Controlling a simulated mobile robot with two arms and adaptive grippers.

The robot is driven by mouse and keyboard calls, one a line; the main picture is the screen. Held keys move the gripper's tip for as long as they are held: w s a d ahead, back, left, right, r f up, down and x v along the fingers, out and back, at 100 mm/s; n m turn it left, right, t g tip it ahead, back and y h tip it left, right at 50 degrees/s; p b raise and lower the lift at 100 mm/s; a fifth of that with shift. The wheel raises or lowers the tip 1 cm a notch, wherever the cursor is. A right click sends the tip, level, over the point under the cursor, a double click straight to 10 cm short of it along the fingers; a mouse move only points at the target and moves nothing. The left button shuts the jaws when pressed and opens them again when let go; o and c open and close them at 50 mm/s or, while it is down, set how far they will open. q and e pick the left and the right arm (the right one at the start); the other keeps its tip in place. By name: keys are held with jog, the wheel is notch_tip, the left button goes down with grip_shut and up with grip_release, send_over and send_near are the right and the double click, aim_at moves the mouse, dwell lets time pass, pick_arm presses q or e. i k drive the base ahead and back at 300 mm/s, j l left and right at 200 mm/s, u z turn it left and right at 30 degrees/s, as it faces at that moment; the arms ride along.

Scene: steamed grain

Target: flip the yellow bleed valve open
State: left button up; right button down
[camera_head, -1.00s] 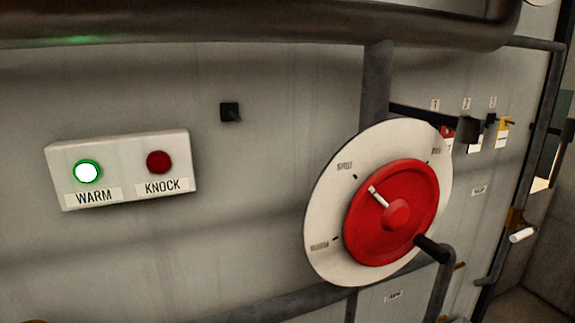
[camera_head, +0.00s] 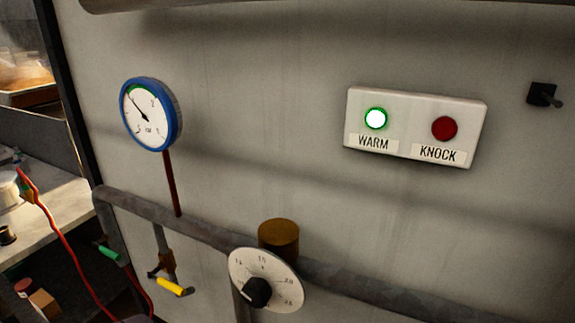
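A yellow-handled valve (camera_head: 171,287) sits low at the left of the panel in the head view. It hangs below the grey horizontal pipe (camera_head: 207,232) on a short vertical stub with a brownish fitting. Its yellow lever slants slightly down to the right. A separate green handle (camera_head: 108,253) shows to its left, close to the pipe's bend. Neither of my grippers is in view.
A blue-rimmed gauge (camera_head: 150,114) is above the valve. A white dial with a black knob (camera_head: 257,291) is close on the valve's right. The WARM/KNOCK box (camera_head: 415,127) has its green lamp lit. A cluttered bench (camera_head: 45,225) stands at far left.

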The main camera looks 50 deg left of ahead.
aim_at(174, 289)
jog(key=j+u, duration=0.1)
jog(key=u, duration=0.35)
jog(key=j+u, duration=0.1)
jog(key=u, duration=0.35)
jog(key=j+u, duration=0.15)
jog(key=u, duration=0.3)
jog(key=j+u, duration=0.1)
jog(key=u, duration=0.8)
jog(key=i+j, duration=0.05)
